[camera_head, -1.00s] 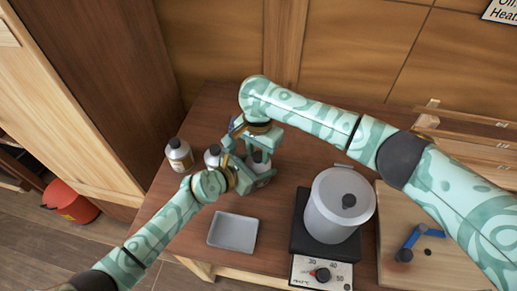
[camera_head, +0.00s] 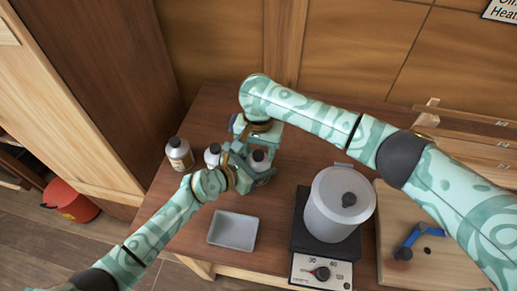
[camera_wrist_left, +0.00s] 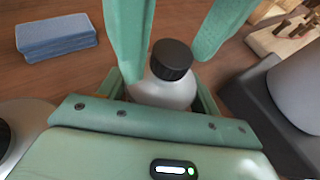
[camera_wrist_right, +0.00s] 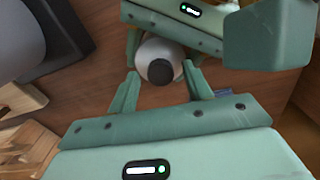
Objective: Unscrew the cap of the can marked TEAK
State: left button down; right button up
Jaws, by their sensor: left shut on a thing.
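A pale can (camera_head: 259,163) with a dark cap stands on the bench between my two grippers. Its label cannot be read. In the left wrist view, my left gripper (camera_wrist_left: 160,98) is shut around the can body below the black cap (camera_wrist_left: 172,58). My right gripper (camera_wrist_right: 160,90) is open above the can, with a finger on either side of the cap and a gap to each. The right wrist view looks down on the cap (camera_wrist_right: 160,71), and the can's pale shoulder (camera_wrist_right: 150,50) shows around it.
Two similar cans, one at the far left (camera_head: 179,154) and one beside my left gripper (camera_head: 212,155), stand nearby. A grey tray (camera_head: 233,231) lies in front. A lidded pot (camera_head: 338,205) on a hot plate (camera_head: 322,271) stands to the right. A blue block (camera_wrist_left: 56,37) lies behind.

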jog(key=shift+r, duration=2.2)
jog(key=shift+c, duration=0.2)
notch_tip(320, 180, up, 3)
jog(key=m, duration=0.3)
jog(key=shift+r, duration=0.15)
notch_tip(320, 180, down, 8)
jog(key=shift+r, duration=0.15)
jog(key=shift+c, duration=0.2)
jog(key=c, duration=1)
jog(key=n, duration=0.3)
